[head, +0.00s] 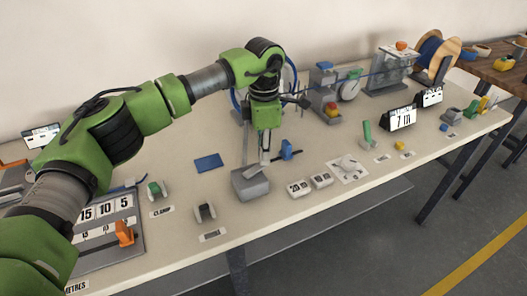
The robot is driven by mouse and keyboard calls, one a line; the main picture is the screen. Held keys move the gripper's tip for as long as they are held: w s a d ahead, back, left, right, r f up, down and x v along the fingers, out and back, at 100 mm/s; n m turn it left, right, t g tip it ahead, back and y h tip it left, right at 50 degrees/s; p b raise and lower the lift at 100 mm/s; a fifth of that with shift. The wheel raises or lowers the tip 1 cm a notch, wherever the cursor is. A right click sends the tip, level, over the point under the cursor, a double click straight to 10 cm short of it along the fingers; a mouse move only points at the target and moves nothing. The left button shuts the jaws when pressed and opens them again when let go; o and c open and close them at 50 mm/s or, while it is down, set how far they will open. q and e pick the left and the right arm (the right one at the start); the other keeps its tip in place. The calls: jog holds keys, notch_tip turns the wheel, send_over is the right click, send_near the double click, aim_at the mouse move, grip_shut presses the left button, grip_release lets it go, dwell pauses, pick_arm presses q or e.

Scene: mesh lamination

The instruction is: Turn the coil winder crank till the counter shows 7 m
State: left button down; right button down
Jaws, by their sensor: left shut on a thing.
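The coil winder is mostly hidden behind my left wrist; its blue coil (293,75) shows around the arm, and a grey base block (251,186) stands below. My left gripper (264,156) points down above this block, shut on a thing. Its fingers cover what they hold, probably the crank, but I cannot tell surely. A card (402,118) reading "7 m" stands on the table to the right. A second card (432,97) with small, unclear marks stands behind it. My right gripper is not in view.
A blue line runs right past a red-buttoned unit (330,108) and a guide wheel (350,86) to a large spool (437,55). Number blocks (300,188), a dial (347,168) and a blue pad (209,162) lie nearby. The table's front edge is close.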

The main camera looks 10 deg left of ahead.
pick_arm(q)
jog(key=c, duration=2)
grip_release()
jog(key=shift+o, duration=0.2)
notch_tip(320, 180, up, 12)
jog(key=shift+r, duration=0.1)
